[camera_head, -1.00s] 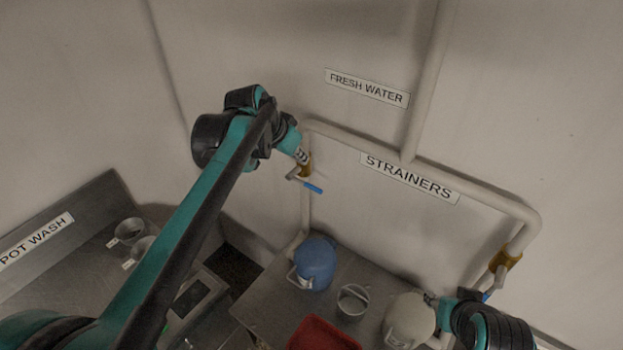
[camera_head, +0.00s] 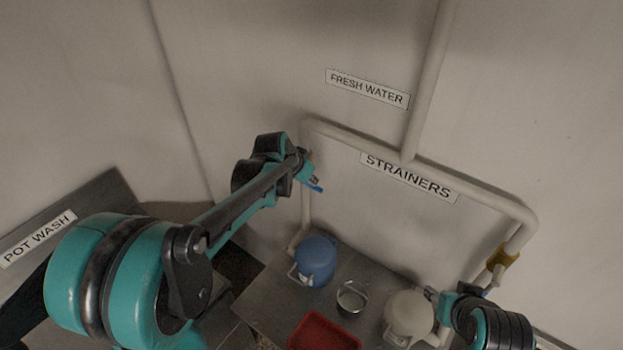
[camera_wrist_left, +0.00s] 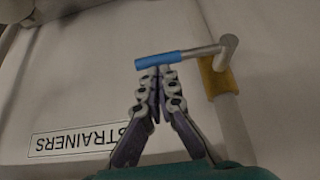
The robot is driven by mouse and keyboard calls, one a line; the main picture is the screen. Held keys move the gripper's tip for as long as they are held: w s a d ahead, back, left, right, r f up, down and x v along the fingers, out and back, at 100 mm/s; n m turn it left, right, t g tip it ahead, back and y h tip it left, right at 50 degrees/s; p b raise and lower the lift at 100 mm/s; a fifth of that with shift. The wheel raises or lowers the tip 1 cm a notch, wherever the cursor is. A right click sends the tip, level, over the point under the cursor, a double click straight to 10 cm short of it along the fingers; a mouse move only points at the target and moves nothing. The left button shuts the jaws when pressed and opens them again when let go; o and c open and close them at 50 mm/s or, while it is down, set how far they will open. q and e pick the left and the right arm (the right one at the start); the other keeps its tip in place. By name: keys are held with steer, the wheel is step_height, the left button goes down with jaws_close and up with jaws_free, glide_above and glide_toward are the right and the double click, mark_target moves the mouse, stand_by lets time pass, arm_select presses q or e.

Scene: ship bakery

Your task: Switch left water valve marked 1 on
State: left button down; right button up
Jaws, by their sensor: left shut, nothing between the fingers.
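The left valve has a blue-gripped lever (camera_head: 316,186) on the left vertical pipe; my left arm hides the valve body in the head view. In the left wrist view the blue lever (camera_wrist_left: 160,60) sticks out across the pipe from a brass-coloured body (camera_wrist_left: 213,78). My left gripper (camera_head: 311,179) is at the lever. Its fingers (camera_wrist_left: 159,72) are shut and empty, with the tips just at the blue sleeve's edge; I cannot tell if they touch. No number 1 is readable. My right gripper (camera_head: 432,294) is beside the white container; its jaws are too small to judge.
A second brass-coloured valve (camera_head: 502,258) is on the right pipe. Below are a blue container (camera_head: 316,262), a metal cup (camera_head: 352,297), a white container (camera_head: 409,314) and a red tray (camera_head: 324,333) on the counter.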

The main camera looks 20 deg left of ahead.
arm_select(q)
steer(key=shift+f, duration=0.1)
stand_by(0.3)
steer(key=shift+d+f+y+b, duration=0.15)
steer(key=shift+f+y+b, duration=0.05)
steer(key=shift+y+b, duration=0.25)
steer(key=shift+f, duration=0.2)
steer(key=w+a+f+m+t+y+b, duration=0.1)
steer(key=f+y+b, duration=0.4)
steer(key=b, duration=0.6)
steer(key=a+f+m+t+y+b, duration=0.3)
steer(key=f+m+t+y+b, duration=0.1)
steer(key=b, duration=0.7)
steer(key=shift+w+a+f+t+y+b, duration=0.4)
steer(key=shift+f+t+y, duration=0.5)
steer(key=shift+f, duration=0.5)
steer(key=shift+a, duration=0.1)
steer(key=shift+s, duration=0.1)
